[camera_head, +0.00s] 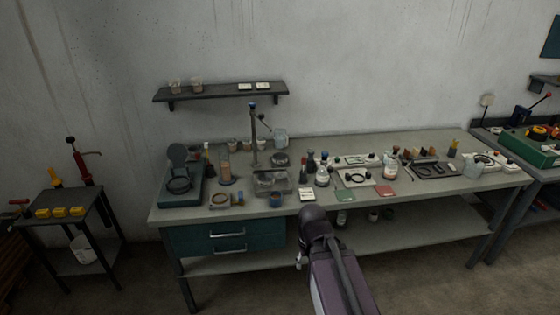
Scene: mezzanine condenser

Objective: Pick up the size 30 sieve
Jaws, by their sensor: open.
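I cannot read a size marking on any sieve from here, so I cannot tell which one is size 30. Sieve-like round things stand on the grey workbench (400,146). A dark ring (178,185) sits on a dark green base at the left end. A smaller yellowish ring (220,199) lies near the front edge, left of centre. A dark round dish (279,159) stands farther back. My arm rises from the bottom, in front of the bench's front edge. I make out no gripper fingers on it.
The bench holds many bottles, trays and small tools. A wall shelf (220,91) hangs above. A small dark table (66,208) with yellow bins stands left. Another bench is at right.

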